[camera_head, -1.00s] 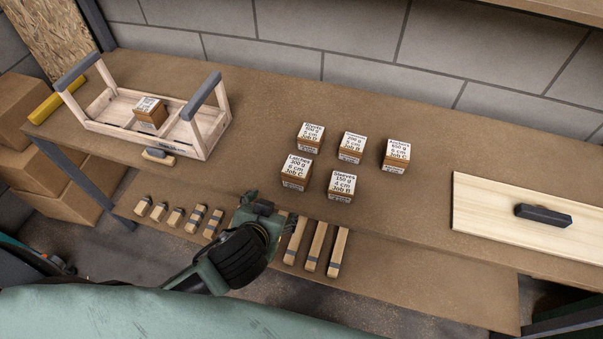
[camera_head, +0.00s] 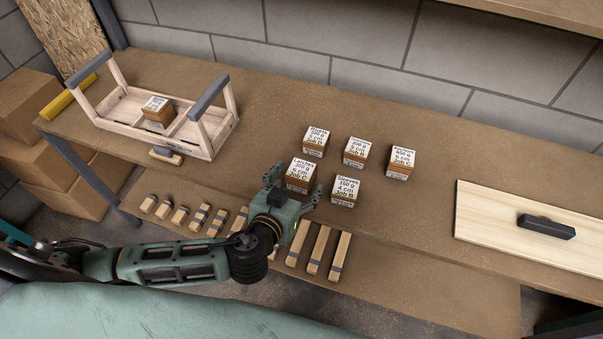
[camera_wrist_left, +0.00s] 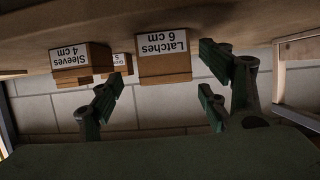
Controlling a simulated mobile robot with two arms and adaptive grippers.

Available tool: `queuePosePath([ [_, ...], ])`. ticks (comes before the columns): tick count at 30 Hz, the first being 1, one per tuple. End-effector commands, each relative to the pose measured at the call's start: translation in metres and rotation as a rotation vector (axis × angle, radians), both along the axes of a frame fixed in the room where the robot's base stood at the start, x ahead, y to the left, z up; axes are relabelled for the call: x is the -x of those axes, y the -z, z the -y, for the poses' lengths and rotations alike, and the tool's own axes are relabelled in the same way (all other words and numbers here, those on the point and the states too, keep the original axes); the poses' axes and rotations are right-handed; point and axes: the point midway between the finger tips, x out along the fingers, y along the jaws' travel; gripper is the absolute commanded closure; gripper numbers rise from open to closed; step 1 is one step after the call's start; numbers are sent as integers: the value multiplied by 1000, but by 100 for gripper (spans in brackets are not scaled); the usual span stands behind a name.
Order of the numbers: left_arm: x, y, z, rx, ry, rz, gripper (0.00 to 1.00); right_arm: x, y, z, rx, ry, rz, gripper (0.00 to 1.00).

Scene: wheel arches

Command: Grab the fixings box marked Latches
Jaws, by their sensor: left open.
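The fixings box marked Latches (camera_head: 301,172) is a small brown box with a white label, standing on the bench at the front left of a group of boxes. In the left wrist view the Latches box (camera_wrist_left: 165,62) appears upside down, straight ahead between the fingers. My left gripper (camera_head: 294,186) is open at the near side of this box, its fingers spread towards it. In the left wrist view the gripper (camera_wrist_left: 160,98) has nothing between its fingers. I cannot tell whether any finger touches the box. My right gripper is not in view.
The Sleeves box (camera_head: 344,190) stands close to the right of Latches. Three more boxes, one of them Anchors (camera_head: 400,163), stand behind and right. A wooden carrier (camera_head: 200,140) holding a box is at left. Wooden pieces (camera_head: 322,250) lie on the lower shelf. A board (camera_head: 500,225) lies at right.

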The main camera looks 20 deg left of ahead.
Motion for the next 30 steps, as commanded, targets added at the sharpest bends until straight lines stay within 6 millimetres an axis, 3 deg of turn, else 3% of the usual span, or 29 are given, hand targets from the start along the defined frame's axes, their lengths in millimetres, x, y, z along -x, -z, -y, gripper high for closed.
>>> queuePosePath([
  [9, -39, 9, -4, -2, -2, 1, 30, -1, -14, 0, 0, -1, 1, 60],
  [19, -43, 13, -3, -1, -1, -1, 30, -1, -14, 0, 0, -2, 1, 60],
  [30, -43, 13, -3, -1, -1, -1, 62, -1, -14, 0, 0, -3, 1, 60],
])
